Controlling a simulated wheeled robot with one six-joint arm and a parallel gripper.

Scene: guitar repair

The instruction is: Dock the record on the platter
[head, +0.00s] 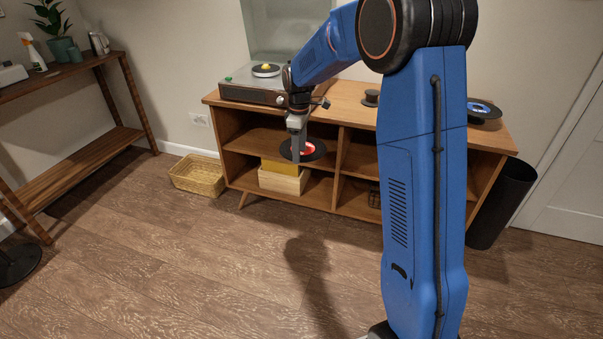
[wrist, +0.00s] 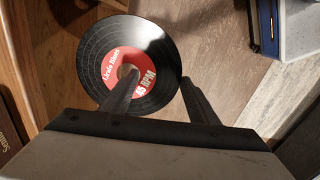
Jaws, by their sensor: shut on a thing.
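The record is black with a red label; it shows in the head view (head: 317,151) in front of the sideboard and in the wrist view (wrist: 95,65). My gripper (head: 296,152) is shut on it. In the wrist view, one finger of my gripper (wrist: 160,78) reaches to the record's centre hole and the other lies just outside its rim. The platter (head: 267,71) is a small dark disc with a yellow piece at its centre, on the grey and wooden turntable (head: 250,92). The turntable stands on the sideboard's left end, behind and above the record.
The wooden sideboard (head: 345,103) also carries a small dark round thing (head: 371,98) and a dark disc with a blue centre (head: 483,109). A wicker basket (head: 198,175) and a black bin (head: 501,203) flank it. A wooden shelf (head: 90,160) stands left. The front floor is clear.

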